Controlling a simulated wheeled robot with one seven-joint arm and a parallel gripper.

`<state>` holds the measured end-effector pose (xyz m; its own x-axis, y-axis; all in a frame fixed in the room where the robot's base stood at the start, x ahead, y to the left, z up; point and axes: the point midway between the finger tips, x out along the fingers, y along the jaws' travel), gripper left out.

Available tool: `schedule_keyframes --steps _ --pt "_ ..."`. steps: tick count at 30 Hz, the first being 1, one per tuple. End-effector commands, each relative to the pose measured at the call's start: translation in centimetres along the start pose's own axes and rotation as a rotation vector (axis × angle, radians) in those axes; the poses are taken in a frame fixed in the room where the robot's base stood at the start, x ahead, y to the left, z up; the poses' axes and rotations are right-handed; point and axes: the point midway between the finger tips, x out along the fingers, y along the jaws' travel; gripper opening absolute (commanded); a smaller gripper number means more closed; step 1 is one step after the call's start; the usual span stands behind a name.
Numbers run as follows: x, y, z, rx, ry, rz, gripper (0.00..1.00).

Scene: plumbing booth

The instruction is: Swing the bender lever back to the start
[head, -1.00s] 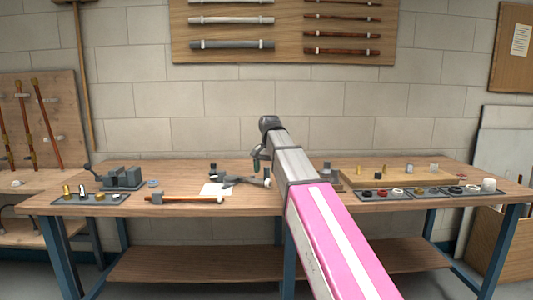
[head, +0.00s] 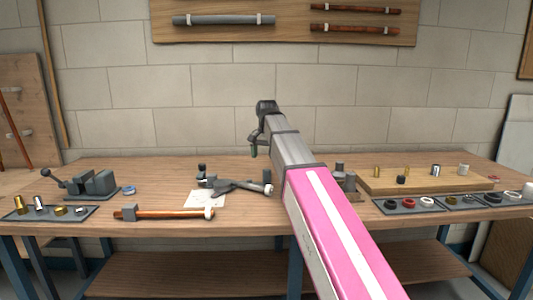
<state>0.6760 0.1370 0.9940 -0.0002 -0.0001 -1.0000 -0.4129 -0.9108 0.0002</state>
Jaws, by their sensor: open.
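The bender (head: 238,187) is a dark grey tool lying on the workbench, left of my arm. I cannot tell for sure which arm is the lever. A white sheet (head: 205,199) lies under its left part. My gripper (head: 254,149) hangs from the end of my pink and grey arm, apart from the bender and higher in the picture. It is open and small in view; its fingers are hard to make out. My arm hides the bench to the right of the bender.
A copper pipe (head: 170,214) lies at the front edge. A grey vise (head: 92,184) and a tray of fittings (head: 50,212) stand at the left. A wooden board (head: 420,182) and trays of rings (head: 409,206) are at the right.

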Motion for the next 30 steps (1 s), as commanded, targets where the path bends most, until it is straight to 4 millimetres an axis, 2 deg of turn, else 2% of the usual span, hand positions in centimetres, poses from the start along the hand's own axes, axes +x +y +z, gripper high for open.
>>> schedule_keyframes --steps 8,30 --pt "1.5 0.0 0.0 0.000 0.000 0.000 1.00" --pt "7.4 0.0 0.0 0.000 -0.001 0.001 1.00"
